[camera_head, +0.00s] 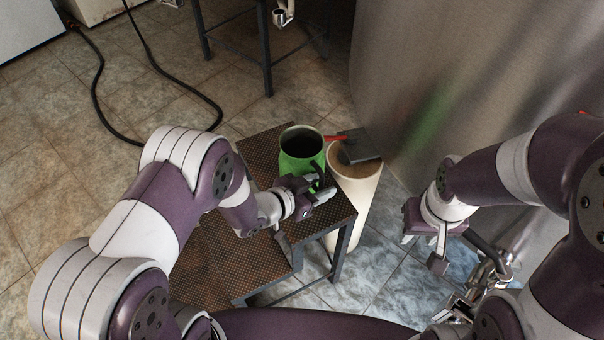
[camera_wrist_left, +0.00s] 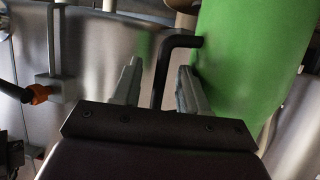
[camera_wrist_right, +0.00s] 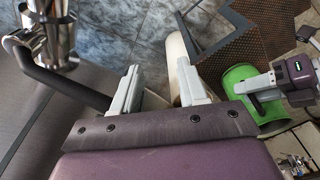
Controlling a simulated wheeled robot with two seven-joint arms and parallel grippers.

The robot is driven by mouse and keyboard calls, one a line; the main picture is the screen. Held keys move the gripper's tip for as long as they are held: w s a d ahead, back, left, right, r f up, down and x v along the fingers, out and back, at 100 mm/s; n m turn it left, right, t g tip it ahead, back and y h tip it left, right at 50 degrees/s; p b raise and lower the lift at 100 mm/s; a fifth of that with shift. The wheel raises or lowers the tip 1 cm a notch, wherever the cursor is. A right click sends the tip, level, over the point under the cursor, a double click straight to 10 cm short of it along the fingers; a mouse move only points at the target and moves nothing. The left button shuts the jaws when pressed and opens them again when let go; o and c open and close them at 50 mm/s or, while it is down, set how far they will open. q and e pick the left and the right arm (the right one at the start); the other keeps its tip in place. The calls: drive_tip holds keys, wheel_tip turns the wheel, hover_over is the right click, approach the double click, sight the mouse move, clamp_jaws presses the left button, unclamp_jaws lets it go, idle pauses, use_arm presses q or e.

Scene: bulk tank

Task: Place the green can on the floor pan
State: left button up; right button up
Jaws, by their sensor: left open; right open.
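The green can (camera_head: 297,167) stands upright on the upper step of a brown perforated metal stand (camera_head: 261,153), its dark open mouth facing up. My left gripper (camera_head: 321,189) is at the can's near side. In the left wrist view, its open fingers (camera_wrist_left: 158,72) are on either side of the can's black handle (camera_wrist_left: 162,75), with the green wall (camera_wrist_left: 250,60) just to the right. I cannot tell whether they touch the handle. My right gripper (camera_head: 423,250) is open and empty, apart from the can, beside the steel tank. I cannot identify the floor pan.
A pale cylinder (camera_head: 352,190) stands right of the can. A dark flat tool (camera_head: 359,147) with a red handle (camera_head: 336,138) lies on top. The steel tank (camera_head: 450,80) fills the right, with metal pipework (camera_head: 487,270) near my right arm. A black hose crosses open tiled floor (camera_head: 60,120) at left.

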use_arm(q)
drive_tip(key=x, duration=0.2)
drive_tip(key=shift+w+d+f, duration=0.2)
drive_tip(key=shift+w, duration=0.05)
drive_tip(key=shift+r, duration=0.1)
clamp_jaws()
